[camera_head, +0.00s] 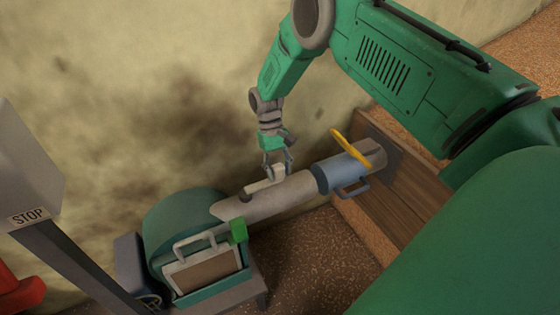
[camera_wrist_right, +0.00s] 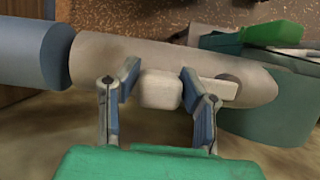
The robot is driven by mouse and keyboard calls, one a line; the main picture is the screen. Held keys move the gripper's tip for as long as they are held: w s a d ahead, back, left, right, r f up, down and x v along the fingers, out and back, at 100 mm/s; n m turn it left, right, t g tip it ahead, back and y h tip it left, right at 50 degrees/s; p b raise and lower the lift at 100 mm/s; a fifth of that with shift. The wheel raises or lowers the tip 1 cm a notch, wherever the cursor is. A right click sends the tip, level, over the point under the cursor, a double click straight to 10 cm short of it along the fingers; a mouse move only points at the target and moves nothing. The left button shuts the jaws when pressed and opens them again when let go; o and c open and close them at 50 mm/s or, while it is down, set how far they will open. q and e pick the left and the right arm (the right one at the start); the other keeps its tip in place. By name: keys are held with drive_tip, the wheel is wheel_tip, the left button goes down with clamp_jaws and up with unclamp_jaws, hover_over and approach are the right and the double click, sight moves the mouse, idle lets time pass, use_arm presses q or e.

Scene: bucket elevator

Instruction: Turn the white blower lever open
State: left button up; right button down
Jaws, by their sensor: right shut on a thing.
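The white blower lever (camera_head: 262,186) lies along the top of the grey blower pipe (camera_head: 285,200) in the head view. In the right wrist view the lever's white block (camera_wrist_right: 160,90) sits between my fingers, and its flat bar extends to the right along the pipe. My right gripper (camera_head: 277,173) reaches down from above and is shut on the lever's block; its two fingers (camera_wrist_right: 160,85) stand on either side of it. My left gripper is not in view.
The green blower housing (camera_head: 180,215) stands at the pipe's left end, with a handled panel in front. A blue collar (camera_head: 338,175) and a yellow handle (camera_head: 350,147) are at its right end, near a wooden wall (camera_head: 385,215). A STOP post (camera_head: 70,255) stands at left.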

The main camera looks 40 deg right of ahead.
drive_tip(key=shift+w+d+n, duration=0.1)
drive_tip(key=shift+w+n, duration=0.2)
drive_tip(key=shift+w, duration=0.2)
drive_tip(key=shift+w+r, duration=0.15)
drive_tip(key=c, duration=1)
unclamp_jaws()
drive_tip(key=shift+w, duration=0.1)
drive_tip(key=shift+c, duration=0.2)
drive_tip(key=shift+d+f, duration=0.1)
drive_tip(key=shift+f, duration=0.1)
drive_tip(key=shift+r, duration=0.15)
drive_tip(key=v, duration=1.1)
drive_tip(key=shift+r, duration=0.3)
drive_tip(key=shift+w, duration=0.15)
drive_tip(key=shift+f, duration=0.1)
